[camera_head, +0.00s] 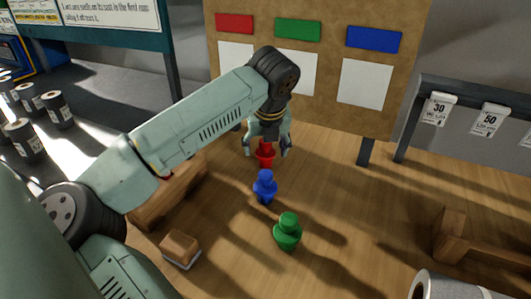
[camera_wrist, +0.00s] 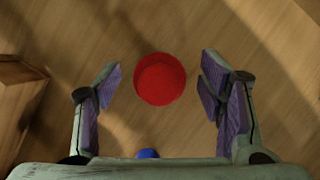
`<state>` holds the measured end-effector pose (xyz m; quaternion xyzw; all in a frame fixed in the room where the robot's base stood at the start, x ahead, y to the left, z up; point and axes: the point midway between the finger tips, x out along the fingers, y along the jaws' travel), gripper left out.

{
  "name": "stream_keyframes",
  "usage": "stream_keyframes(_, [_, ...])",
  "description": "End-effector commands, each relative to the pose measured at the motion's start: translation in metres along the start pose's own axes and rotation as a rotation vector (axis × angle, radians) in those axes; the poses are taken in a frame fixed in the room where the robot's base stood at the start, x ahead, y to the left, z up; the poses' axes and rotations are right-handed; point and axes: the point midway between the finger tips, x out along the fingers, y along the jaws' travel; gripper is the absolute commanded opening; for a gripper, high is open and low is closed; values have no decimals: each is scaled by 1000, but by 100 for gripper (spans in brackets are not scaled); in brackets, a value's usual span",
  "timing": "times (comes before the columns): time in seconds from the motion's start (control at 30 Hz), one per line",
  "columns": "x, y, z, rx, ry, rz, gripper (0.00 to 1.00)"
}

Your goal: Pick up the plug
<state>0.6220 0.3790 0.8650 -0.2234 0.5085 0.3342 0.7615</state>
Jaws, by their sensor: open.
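Three plug-shaped pieces stand upright on the wooden surface in the head view: a red plug (camera_head: 265,155), a blue plug (camera_head: 265,186) and a green plug (camera_head: 288,231). My gripper (camera_head: 267,149) is over the red plug, with a finger on each side of it. In the wrist view, the round red plug (camera_wrist: 160,79) lies between the spread fingers, with a gap on both sides. My gripper is open and empty. A small part of the blue plug (camera_wrist: 148,153) shows at the gripper's base. The height of the fingertips over the surface is hard to judge.
A wooden block (camera_head: 181,248) lies at the lower left, and a wooden piece (camera_wrist: 18,95) stands left of the fingers. A board (camera_head: 320,55) with red, green and blue labels stands behind. Grey rolls (camera_head: 56,108) are at far left.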

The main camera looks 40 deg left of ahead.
Motion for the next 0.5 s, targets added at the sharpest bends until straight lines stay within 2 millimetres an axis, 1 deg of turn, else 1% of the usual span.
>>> stream_keyframes(0.07, [0,0,0,0,0,0,62])
stream_keyframes(0.5, [0,0,0,0,0,0,33])
